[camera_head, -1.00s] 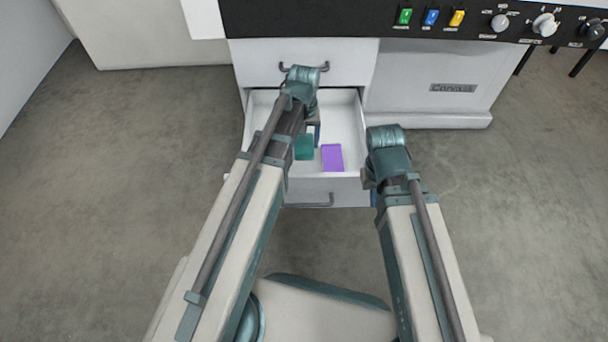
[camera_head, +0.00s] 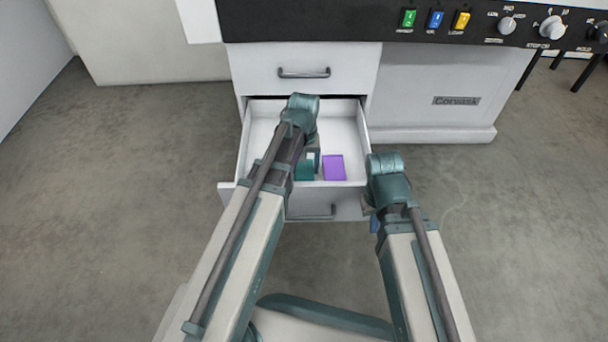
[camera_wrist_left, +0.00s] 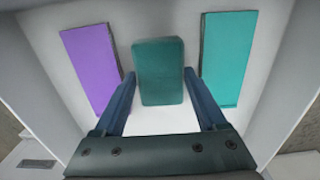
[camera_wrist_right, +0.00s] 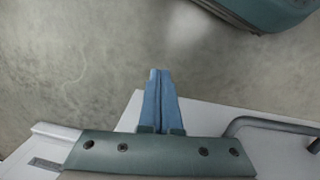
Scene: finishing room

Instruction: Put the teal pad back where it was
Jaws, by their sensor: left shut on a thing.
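The dark teal pad (camera_head: 304,171) is a small rounded block inside the open drawer (camera_head: 352,122). It also shows in the left wrist view (camera_wrist_left: 160,85), between the two blue fingers of my left gripper (camera_wrist_left: 160,73), which is shut on it. A flat purple piece (camera_head: 334,168) lies beside it on the drawer floor; a flat brighter turquoise piece (camera_wrist_left: 228,58) lies on its other side, hidden by my arm in the head view. I cannot tell whether the held pad touches the floor. My right gripper (camera_wrist_right: 160,72) is shut and empty outside the drawer.
A closed drawer with a grey handle (camera_head: 303,73) is above the open one. The open drawer's walls are close around my left gripper. A black panel with buttons and knobs (camera_head: 436,19) runs along the top. The concrete floor around is clear.

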